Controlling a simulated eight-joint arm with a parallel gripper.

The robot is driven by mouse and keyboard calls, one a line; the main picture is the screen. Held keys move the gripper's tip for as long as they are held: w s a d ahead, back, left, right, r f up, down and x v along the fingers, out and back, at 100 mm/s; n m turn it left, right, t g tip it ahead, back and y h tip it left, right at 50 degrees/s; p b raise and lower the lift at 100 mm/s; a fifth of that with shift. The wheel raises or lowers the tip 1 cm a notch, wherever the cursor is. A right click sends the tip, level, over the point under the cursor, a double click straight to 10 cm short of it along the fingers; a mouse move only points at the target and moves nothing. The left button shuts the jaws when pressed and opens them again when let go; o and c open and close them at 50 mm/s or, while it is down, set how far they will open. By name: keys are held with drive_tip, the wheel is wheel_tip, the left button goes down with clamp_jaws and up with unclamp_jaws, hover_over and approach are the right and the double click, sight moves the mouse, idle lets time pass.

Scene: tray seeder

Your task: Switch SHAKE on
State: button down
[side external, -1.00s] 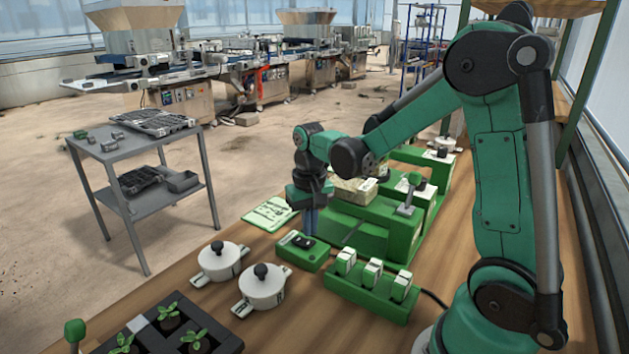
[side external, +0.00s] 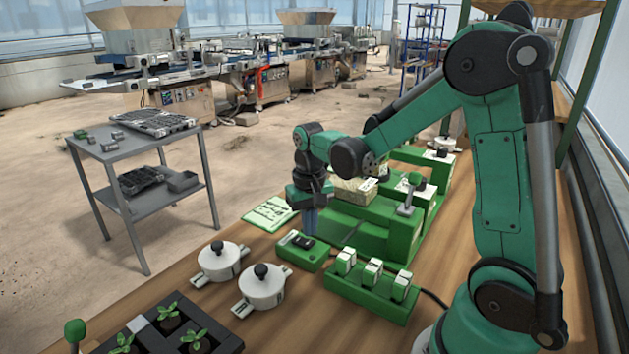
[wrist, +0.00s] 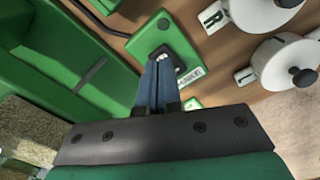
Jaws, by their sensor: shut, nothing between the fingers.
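The SHAKE switch is a small green box (side external: 299,254) on the table with a black rocker on top, in front of the green machine. In the wrist view the green box (wrist: 178,37) shows just beyond my fingertips, with a white SHAKE label (wrist: 189,77) beside the rocker. My gripper (side external: 308,233) points down at the far side of the switch box, its blue fingers shut and empty. In the wrist view the fingertips (wrist: 160,62) overlap the rocker's near end. I cannot tell whether they touch it. The fingers hide part of the rocker.
A green block (side external: 368,290) with three white switches stands right of the switch box. Two white lidded pots (side external: 219,263) (side external: 262,290) stand to the left. The green machine (side external: 375,240) is behind. A green-and-white card (side external: 268,213) lies at the far table edge.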

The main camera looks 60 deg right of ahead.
sight(310, 243)
drive_tip(key=shift+f, duration=1.2)
idle(0.6)
drive_tip(key=shift+r, duration=3.55)
